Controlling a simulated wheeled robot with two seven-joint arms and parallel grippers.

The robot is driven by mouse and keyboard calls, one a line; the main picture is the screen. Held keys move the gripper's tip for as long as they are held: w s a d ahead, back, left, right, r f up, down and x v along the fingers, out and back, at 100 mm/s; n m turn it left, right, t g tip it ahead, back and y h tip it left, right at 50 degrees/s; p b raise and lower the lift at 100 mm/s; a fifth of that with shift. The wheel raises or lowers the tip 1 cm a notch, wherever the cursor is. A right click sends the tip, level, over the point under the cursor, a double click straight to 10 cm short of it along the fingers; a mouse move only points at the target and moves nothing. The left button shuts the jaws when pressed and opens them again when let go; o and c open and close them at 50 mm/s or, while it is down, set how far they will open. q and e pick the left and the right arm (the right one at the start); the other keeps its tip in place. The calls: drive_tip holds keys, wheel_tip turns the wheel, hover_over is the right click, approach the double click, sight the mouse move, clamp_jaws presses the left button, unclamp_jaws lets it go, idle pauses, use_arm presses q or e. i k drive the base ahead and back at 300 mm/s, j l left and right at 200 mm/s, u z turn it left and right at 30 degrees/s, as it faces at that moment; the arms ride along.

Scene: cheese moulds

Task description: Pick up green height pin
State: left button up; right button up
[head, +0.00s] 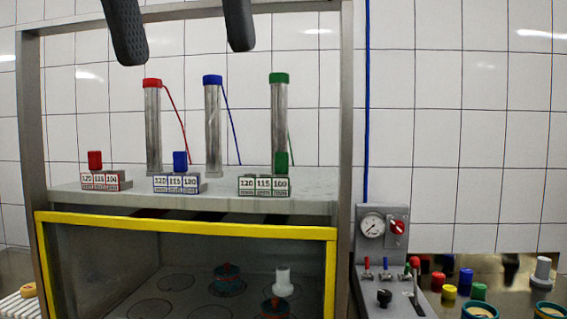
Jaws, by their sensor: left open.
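The green height pin (282,162) stands upright at the right end of a small block with number labels (264,186), on the grey shelf. Behind it stands a clear tube with a green cap (279,78). My left gripper (185,54) shows as two dark fingers at the top edge, spread wide apart with nothing between them. It appears high, up and to the left of the green pin. My right gripper is not in view.
A red pin (95,160) and a blue pin (180,162) stand in similar blocks to the left. Tubes with red (152,83) and blue (212,79) caps rise behind. A metal frame post (346,120) stands right of the green pin. A gauge panel (382,228) is lower right.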

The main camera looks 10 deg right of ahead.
sight(281, 158)
drive_tip(key=i+l, duration=0.2)
drive_tip(key=i, duration=0.2)
drive_tip(key=i+l, duration=0.2)
drive_tip(key=i, duration=0.25)
drive_tip(key=i+l, duration=0.2)
drive_tip(key=i, duration=0.2)
drive_tip(key=i+l, duration=0.2)
drive_tip(key=i, duration=0.2)
